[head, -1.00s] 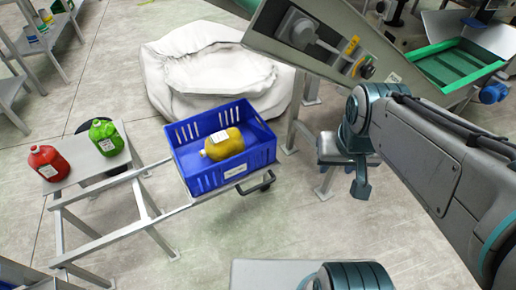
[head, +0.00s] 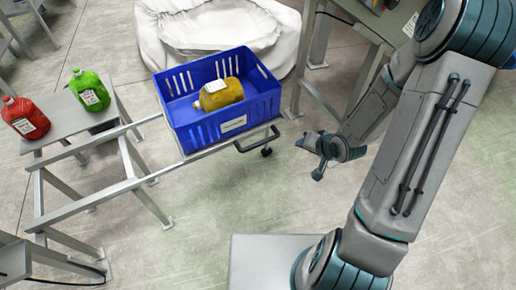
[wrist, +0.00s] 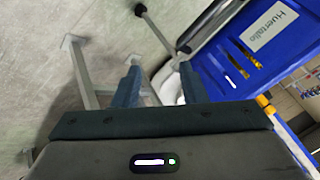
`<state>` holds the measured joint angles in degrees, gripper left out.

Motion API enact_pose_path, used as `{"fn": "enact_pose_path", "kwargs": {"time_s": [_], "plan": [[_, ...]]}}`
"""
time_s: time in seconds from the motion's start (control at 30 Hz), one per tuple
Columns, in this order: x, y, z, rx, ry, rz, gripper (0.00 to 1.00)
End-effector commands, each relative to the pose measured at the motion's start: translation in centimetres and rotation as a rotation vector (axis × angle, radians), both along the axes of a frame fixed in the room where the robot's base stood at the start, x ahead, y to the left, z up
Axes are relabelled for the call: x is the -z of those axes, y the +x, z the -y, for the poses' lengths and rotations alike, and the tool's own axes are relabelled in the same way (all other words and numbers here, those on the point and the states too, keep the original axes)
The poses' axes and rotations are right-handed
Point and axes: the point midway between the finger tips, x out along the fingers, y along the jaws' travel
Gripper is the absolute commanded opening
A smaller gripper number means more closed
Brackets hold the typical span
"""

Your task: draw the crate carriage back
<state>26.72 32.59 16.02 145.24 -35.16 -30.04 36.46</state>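The blue crate (head: 190,137) sits on its carriage (head: 215,152) at the right end of the grey rails. A yellow jug (head: 222,95) lies in the crate. The carriage has a black handle (head: 258,140) on its right side. My gripper (head: 312,158) is to the right of the handle, apart from it. In the wrist view its two fingers (wrist: 160,82) are spread with nothing between them. There the crate's labelled blue wall (wrist: 240,75) is at upper right. A dark bar beside it looks like the handle, but I cannot be sure.
A red jug (head: 25,117) and a green jug (head: 89,91) stand on a grey bench left of the rails. A white sack (head: 215,30) lies behind the crate. A grey metal stand rises at the back right. The floor in front of the crate is clear.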

Motion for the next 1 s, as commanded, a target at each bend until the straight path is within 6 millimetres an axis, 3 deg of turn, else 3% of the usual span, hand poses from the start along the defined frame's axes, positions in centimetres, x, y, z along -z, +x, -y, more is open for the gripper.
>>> {"fn": "enact_pose_path", "kwargs": {"time_s": [0.03,0.1,0.3,0.6,1.0], "plan": [[3.1,-0.3,-0.9,0.018,0.083,0.004,0.38],[5.3,-0.4,-2.2,0.044,0.202,0.025,0.38],[9.1,-0.9,-5.6,0.148,0.566,0.085,0.38],[9.8,-1.2,-7.4,0.274,0.922,0.150,0.38],[10.5,0.4,-8.6,0.284,0.958,0.164,0.38]]}}
